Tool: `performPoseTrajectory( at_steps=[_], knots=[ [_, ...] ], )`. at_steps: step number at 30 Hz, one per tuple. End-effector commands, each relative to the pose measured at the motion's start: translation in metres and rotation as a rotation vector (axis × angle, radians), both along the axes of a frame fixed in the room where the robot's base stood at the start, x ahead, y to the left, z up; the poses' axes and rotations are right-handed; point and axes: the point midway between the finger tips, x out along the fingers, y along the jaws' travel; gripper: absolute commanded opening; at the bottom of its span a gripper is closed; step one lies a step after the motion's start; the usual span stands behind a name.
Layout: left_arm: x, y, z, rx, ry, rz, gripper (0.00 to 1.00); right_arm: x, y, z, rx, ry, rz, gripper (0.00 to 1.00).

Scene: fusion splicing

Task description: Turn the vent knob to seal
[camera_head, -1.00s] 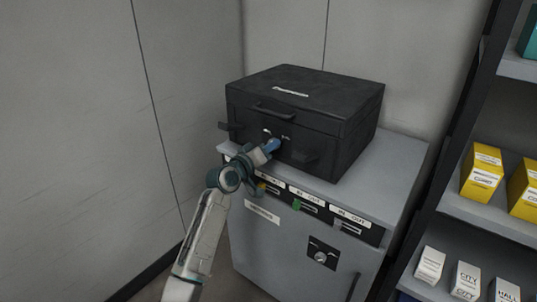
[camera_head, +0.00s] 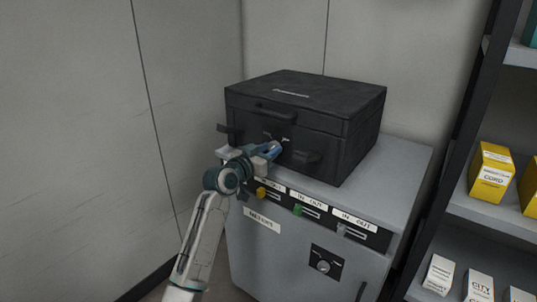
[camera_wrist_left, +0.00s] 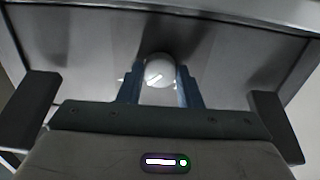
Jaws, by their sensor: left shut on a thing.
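The black case (camera_head: 305,90) stands on top of the grey cabinet. The vent knob (camera_wrist_left: 159,70) is a round, pale knob on the case's front, with a slanted light mark across its face in the left wrist view. My left gripper (camera_head: 273,149) is at the case's front; its blue fingers show on both sides of the knob in the left wrist view (camera_wrist_left: 158,78) and are shut on it. In the head view the fingers mostly hide the knob. My right gripper is not in view.
Dark latches (camera_head: 305,157) flank the knob on the case front. The grey cabinet (camera_head: 262,255) has labelled slots with yellow and green tabs, and a second knob (camera_head: 323,267) lower down. A shelf with boxes (camera_head: 491,172) stands at the right; a wall is at the left.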

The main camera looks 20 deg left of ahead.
Motion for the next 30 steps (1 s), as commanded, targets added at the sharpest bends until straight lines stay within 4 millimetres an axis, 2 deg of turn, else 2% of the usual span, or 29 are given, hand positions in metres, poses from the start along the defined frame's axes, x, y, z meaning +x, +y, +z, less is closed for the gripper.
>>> performPoseTrajectory(
  at_steps=[17,18,21,30],
  knots=[
    [0.0000,-0.0001,-0.0018,0.035,-0.009,-0.001,0.09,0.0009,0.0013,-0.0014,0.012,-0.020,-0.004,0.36],
    [0.0000,-0.0001,-0.0018,0.035,-0.009,-0.001,0.34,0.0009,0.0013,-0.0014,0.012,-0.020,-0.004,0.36],
    [0.0000,-0.0001,-0.0015,0.035,-0.009,-0.001,0.53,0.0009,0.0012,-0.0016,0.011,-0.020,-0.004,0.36],
    [-0.0010,0.0005,-0.0006,0.034,-0.011,0.000,0.54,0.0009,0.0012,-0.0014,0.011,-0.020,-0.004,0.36]
  ],
)
